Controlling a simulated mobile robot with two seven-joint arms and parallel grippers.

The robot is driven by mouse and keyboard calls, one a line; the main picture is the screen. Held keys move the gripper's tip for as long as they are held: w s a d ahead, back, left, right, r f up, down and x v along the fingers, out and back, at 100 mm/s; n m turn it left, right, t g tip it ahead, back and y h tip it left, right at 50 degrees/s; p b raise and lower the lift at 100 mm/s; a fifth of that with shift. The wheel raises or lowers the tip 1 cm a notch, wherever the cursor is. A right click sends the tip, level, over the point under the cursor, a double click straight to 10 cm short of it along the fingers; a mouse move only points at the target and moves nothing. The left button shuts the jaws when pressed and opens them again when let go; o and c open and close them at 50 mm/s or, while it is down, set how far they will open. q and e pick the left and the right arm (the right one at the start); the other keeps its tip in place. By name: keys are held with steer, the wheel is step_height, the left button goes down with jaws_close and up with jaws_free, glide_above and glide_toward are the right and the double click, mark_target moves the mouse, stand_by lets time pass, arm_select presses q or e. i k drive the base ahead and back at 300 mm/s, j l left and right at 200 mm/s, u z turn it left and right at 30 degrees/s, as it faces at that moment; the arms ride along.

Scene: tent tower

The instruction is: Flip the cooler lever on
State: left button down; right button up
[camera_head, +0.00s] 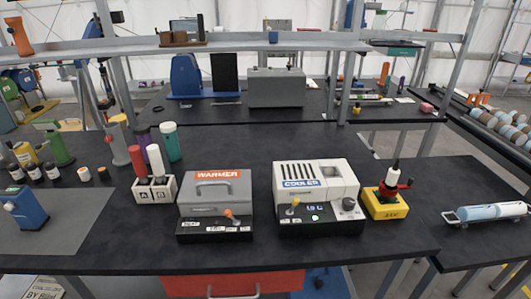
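The cooler (340,179) is a white box with dark vent slots and a blue label, on the dark table right of centre. Its black front panel carries the cooler lever (294,204), which has a yellow knob and stands up from the left part of the panel. A small green light (315,218) glows near the panel's middle, below a small display whose text is too small to read surely. Neither of my grippers is in view, and nothing covers the lever.
The grey warmer (217,188), with an orange-knobbed lever (229,214), stands left of the cooler with a narrow gap. A yellow-based device (386,207) stands close on the cooler's right. A white rack marked A and B (154,190) is farther left. The table strip before the cooler is clear.

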mark_target(296, 201)
steer(key=l+u, duration=0.3)
steer(key=l, duration=0.7)
steer(key=l+u, duration=0.3)
steer(key=l, duration=0.75)
